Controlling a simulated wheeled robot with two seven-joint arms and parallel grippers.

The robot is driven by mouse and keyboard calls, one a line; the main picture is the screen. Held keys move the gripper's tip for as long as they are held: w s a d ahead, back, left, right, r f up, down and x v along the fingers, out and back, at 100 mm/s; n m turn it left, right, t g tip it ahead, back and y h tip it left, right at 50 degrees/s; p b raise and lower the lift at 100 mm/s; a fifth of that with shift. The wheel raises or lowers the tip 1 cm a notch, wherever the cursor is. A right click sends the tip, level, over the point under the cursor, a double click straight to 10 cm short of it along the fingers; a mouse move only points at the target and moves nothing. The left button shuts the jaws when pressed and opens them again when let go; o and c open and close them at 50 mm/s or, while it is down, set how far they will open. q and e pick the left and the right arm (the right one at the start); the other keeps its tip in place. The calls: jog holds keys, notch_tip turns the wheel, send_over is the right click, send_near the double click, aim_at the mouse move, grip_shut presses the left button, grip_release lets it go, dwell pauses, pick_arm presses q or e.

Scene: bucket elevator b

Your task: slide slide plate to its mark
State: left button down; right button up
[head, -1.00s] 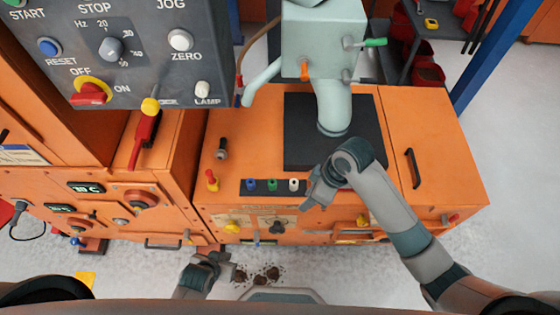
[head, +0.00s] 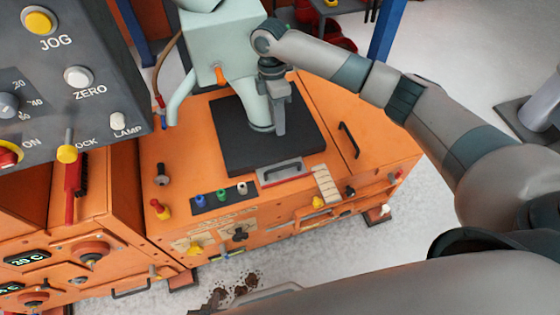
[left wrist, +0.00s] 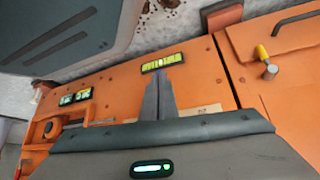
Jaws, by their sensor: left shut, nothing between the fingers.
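A small grey plate with a handle and a red edge (head: 285,172), which looks like the slide plate, sits at the front of the orange cabinet top, in front of the black mat. A pale strip with tick lines (head: 326,184) lies just right of it; I cannot make out a mark. My right gripper (head: 279,128) points down in front of the grey-green spout, above the mat and behind the plate, apart from the plate; its jaw gap is not visible. My left gripper (left wrist: 164,78) shows only in the left wrist view, shut and empty, near a yellow-green spirit level (left wrist: 161,62).
The grey-green spout (head: 254,103) comes down to the black mat (head: 235,150). A grey control box (head: 85,90) hangs at upper left. Coloured knobs (head: 221,195) and a black handle (head: 349,140) stand on the cabinet top. Dark spill (head: 232,290) lies on the floor.

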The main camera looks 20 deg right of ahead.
aim_at(281, 167)
jog(key=shift+f, duration=0.15)
